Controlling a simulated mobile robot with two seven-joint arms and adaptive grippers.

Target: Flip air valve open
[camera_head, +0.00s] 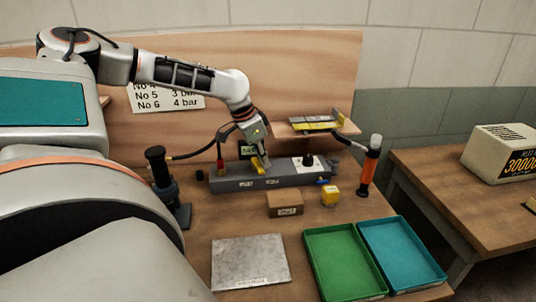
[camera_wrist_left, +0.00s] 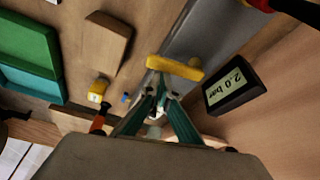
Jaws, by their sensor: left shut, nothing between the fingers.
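The air valve's yellow lever (camera_head: 258,166) sits on top of the long grey manifold block (camera_head: 285,177) on the bench. In the left wrist view the yellow lever (camera_wrist_left: 175,68) lies crosswise over the grey block, just beyond my fingertips. My left gripper (camera_head: 257,152) points down at the lever from above and behind. In the left wrist view its fingers (camera_wrist_left: 162,92) are shut and empty, close to the lever; I cannot tell whether they touch it. A display (camera_wrist_left: 230,85) beside the block reads 2.0 bar. My right gripper is not in view.
A brown block (camera_head: 285,204) and a yellow cube (camera_head: 330,195) stand in front of the manifold. An orange tool (camera_head: 370,165) stands to the right, a black-handled tool (camera_head: 160,170) to the left. A metal plate (camera_head: 250,262), green tray (camera_head: 343,262) and teal tray (camera_head: 402,254) lie nearer.

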